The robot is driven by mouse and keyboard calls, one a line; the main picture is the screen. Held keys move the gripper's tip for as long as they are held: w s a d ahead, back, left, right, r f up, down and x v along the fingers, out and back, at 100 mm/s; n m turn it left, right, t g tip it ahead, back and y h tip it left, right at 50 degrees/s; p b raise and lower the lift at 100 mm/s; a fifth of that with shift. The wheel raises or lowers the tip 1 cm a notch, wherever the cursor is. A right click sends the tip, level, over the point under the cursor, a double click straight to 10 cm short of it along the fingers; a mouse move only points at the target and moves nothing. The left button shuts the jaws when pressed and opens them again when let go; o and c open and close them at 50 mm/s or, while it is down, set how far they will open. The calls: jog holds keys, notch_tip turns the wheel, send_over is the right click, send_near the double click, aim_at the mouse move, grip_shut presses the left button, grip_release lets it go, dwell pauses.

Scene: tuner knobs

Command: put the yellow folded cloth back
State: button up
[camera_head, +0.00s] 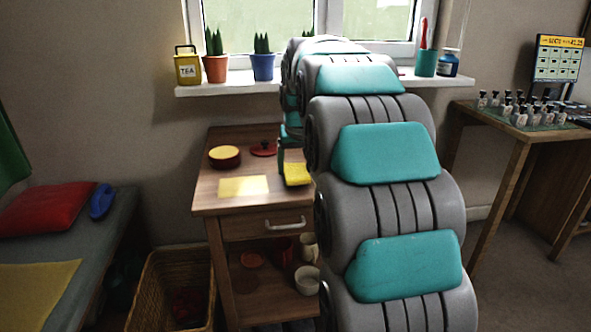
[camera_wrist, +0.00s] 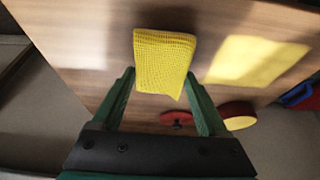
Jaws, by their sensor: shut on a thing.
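The yellow folded cloth (camera_head: 297,175) is at the front right of the wooden cabinet top (camera_head: 219,205), partly hidden by my arm. In the wrist view, the cloth (camera_wrist: 163,60) sits between the fingertips of my gripper (camera_wrist: 160,78), which is shut on it. I cannot tell clearly whether the cloth touches the top. A flat pale-yellow rectangle (camera_head: 243,186) lies on the cabinet top, left of the cloth in the head view. This rectangle also shows in the wrist view (camera_wrist: 255,60), apart from the cloth.
A red round tin with a yellow inside (camera_head: 225,157) and a red lid (camera_head: 263,148) are at the back of the cabinet top. A wicker basket (camera_head: 150,290) stands left of the cabinet. Potted cacti (camera_head: 263,66) stand on the windowsill above.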

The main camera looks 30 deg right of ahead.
jog(key=shift+f, duration=0.65)
jog(key=shift+f, duration=0.2)
jog(key=o, duration=1.1)
jog(key=shift+r, duration=0.1)
jog(key=v, duration=1.2)
jog(key=shift+r, duration=0.1)
